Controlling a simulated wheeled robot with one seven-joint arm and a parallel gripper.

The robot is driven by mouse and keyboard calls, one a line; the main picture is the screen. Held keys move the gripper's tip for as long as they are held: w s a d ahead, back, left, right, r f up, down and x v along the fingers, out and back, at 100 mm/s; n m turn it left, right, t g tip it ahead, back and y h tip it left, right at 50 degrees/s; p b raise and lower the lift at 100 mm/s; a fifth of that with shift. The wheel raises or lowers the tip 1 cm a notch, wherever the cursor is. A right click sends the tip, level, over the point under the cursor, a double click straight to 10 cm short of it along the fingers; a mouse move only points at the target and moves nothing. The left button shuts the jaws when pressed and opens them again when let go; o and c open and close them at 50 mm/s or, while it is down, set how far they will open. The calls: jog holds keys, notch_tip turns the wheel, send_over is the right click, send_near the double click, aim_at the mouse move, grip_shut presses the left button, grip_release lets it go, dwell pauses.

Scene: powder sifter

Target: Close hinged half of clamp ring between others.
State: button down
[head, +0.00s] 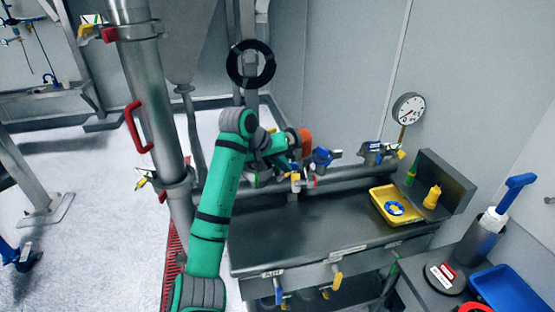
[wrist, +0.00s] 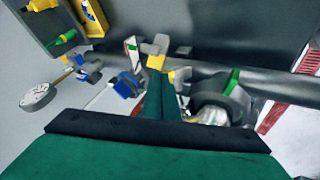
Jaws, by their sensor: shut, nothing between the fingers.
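A pipe (head: 345,174) runs level along the wall above the dark bench, with several fittings on it. A grey clamp part with a yellow handle (wrist: 155,62) sits just beyond my fingertips in the wrist view; in the head view the yellow handle (head: 295,188) shows on the pipe. Its hinged half seems to stand out from the pipe, but its angle is unclear. My gripper (wrist: 164,80) is shut and empty, close to the yellow-handled part; contact is unclear.
A blue valve (head: 322,157) sits close by on the pipe's right. A yellow tray (head: 378,200) and a yellow bottle (head: 432,197) stand on the bench (head: 255,245) at right. A gauge (head: 408,108) rises behind. A tall steel pipe (head: 157,100) stands left of my arm.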

aim_at(297, 177)
jog(key=shift+w+d, duration=0.15)
jog(key=shift+d, duration=0.85)
jog(key=shift+w+d, duration=0.15)
jog(key=shift+d, duration=0.85)
jog(key=shift+w, duration=0.1)
